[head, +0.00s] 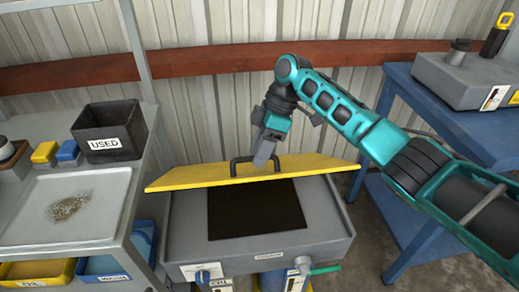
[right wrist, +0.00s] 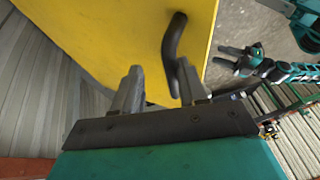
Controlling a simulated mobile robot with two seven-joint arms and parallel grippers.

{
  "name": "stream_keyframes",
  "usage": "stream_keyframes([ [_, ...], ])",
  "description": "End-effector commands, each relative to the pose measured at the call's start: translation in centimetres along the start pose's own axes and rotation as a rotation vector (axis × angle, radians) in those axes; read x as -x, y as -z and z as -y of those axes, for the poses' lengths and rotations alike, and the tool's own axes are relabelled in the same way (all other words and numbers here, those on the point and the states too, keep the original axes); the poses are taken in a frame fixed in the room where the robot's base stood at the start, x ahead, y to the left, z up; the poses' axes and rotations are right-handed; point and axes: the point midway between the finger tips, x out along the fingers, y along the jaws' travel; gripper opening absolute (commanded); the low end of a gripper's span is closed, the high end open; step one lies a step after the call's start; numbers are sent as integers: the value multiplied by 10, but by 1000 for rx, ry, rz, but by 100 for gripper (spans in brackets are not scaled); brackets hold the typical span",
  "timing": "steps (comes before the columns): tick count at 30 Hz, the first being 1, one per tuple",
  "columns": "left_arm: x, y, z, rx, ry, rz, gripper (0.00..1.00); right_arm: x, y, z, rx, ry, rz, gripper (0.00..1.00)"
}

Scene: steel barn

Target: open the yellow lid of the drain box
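The drain box (head: 180,222) is a grey box with a dark square opening (head: 255,209) on top. Its yellow lid (head: 190,178) is raised and tilted at the back edge. A black handle (head: 233,168) stands on the lid; the lid (right wrist: 120,30) and handle (right wrist: 173,38) also show in the right wrist view. My right gripper (head: 263,158) is at the handle's right part. Its fingers (right wrist: 158,88) are apart, with the handle's near end close to the right finger; I cannot tell if they touch. My left gripper (right wrist: 227,58) shows small in the right wrist view, its fingers apart.
A bench at left carries a black bin marked USED (head: 108,130) and a tray of debris (head: 110,205). A blue table (head: 440,110) with a grey case (head: 455,82) stands at right. A corrugated wall with a red-brown rail (head: 215,60) is behind the lid.

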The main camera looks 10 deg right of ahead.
Motion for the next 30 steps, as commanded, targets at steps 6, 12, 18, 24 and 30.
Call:
stream_keyframes([
  [6, 0, 0, 0, 0, 0, 0, 43, 8, 1, 0, 1, -3, -2, 40],
  [12, 1, 1, 0, 0, -1, 1, 43, 43, 2, -1, 2, -5, -3, 40],
  [18, 2, 0, 0, 0, -1, 2, 43, 88, 1, -1, 0, -4, -1, 40],
  [24, 2, 0, 0, 0, -1, 5, 43, 119, 1, -1, 0, -1, 0, 40],
  [30, 3, -1, -1, 0, -1, 6, 43, 129, 1, -1, 0, 0, 0, 40],
])
